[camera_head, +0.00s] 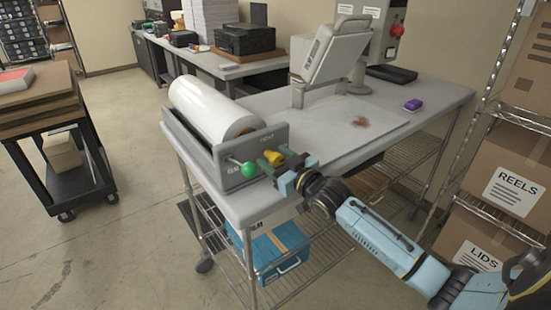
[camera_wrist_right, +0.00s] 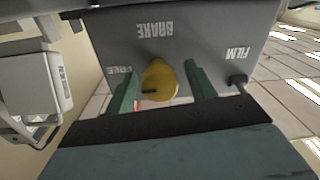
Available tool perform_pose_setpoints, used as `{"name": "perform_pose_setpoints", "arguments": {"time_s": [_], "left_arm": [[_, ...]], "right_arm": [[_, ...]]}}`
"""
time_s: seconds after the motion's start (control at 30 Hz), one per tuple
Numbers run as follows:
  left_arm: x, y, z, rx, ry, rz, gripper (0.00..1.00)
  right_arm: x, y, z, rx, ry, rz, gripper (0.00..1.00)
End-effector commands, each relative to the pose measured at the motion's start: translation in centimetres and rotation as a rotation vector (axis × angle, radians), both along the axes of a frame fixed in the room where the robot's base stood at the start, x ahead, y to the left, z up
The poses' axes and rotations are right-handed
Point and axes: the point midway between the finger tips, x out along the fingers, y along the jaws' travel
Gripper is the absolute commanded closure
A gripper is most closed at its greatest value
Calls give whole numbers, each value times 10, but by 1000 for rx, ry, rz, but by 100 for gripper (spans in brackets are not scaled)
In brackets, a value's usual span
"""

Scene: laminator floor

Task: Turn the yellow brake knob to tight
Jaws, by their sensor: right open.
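The yellow brake knob (camera_head: 273,158) is on the end plate of the grey film roll holder (camera_head: 264,136), at the near left end of the table. In the right wrist view the knob (camera_wrist_right: 160,80) sits between the two fingers of my right gripper (camera_wrist_right: 158,88), below the upside-down word BRAKE. A dark pointer mark shows on the knob's left side. The fingers are open, with gaps on both sides of the knob. In the head view my right gripper (camera_head: 277,170) reaches the plate from the right. My left gripper is not in view.
A green ball knob (camera_head: 249,169) is just left of the yellow knob. A white film roll (camera_head: 212,110) lies in the holder. The worktable (camera_head: 390,115) holds a tilted grey panel and a purple block (camera_head: 413,105). Shelves with boxes (camera_head: 515,185) stand at right.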

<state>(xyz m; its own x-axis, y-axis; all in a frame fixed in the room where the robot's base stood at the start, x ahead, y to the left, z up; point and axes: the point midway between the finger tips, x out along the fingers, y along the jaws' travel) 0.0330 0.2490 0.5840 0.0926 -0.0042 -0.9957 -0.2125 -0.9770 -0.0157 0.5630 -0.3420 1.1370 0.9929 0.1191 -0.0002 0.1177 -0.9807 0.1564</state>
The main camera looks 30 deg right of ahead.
Motion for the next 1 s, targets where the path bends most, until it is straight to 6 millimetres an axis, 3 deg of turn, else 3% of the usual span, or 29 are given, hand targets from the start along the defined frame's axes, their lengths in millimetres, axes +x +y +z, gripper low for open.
{"name": "perform_pose_setpoints", "arguments": {"time_s": [0.27, 0.63, 1.0], "left_arm": [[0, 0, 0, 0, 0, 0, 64], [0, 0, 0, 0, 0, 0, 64], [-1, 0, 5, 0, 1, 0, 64]], "right_arm": [[1, 0, 0, 0, 0, 0, 45], [1, 0, 0, 0, 0, 1, 89], [1, 1, 1, -73, -5, 2, 89]]}}
